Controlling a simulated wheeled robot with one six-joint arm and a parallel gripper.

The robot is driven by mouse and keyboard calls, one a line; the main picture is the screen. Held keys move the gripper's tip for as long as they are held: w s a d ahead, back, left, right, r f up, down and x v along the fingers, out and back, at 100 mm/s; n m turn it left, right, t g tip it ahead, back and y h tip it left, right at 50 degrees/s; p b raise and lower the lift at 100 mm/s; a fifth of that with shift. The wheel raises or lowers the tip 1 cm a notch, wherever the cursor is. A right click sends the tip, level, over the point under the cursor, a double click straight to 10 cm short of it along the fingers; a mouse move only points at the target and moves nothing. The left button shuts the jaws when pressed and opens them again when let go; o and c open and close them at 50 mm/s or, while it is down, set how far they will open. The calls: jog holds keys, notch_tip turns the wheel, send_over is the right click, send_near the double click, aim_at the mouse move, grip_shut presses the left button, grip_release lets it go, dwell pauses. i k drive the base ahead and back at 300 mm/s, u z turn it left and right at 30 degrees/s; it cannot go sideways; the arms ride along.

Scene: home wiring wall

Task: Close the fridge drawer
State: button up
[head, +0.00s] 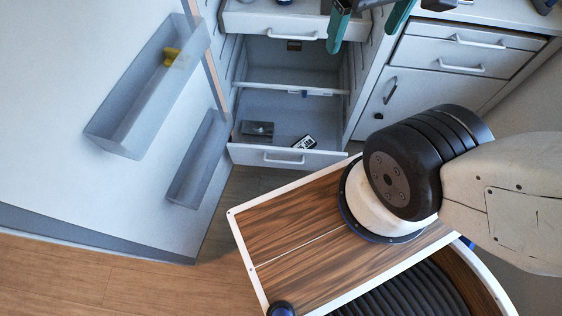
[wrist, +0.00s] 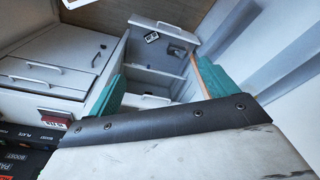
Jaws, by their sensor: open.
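The fridge stands open at the top of the head view. Its lower drawer (head: 245,152) is pulled out, with a white front and a bar handle (head: 284,159). A dark box (head: 257,129) and a black-and-white item (head: 304,142) lie in it. An upper drawer (head: 255,23) with its own handle also sticks out. My gripper (head: 366,36) is open and empty, with teal fingers at the top right of the fridge opening. In the wrist view my gripper (wrist: 160,72) frames the fridge, with the lower drawer (wrist: 150,24) beyond the fingers. I see no contact with either drawer.
The open fridge door (head: 90,60) with two bins (head: 150,90) fills the left. A cabinet (head: 430,85) with drawers and handles stands right of the fridge. My own wood-topped base is below. Bare wooden floor (head: 90,275) shows at lower left.

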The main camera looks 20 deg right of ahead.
aim_at(241, 153)
jog(key=z, duration=0.55)
jog(key=k, duration=1.3)
jog(key=z, duration=1)
jog(key=i, duration=1.05)
jog(key=u, duration=0.7)
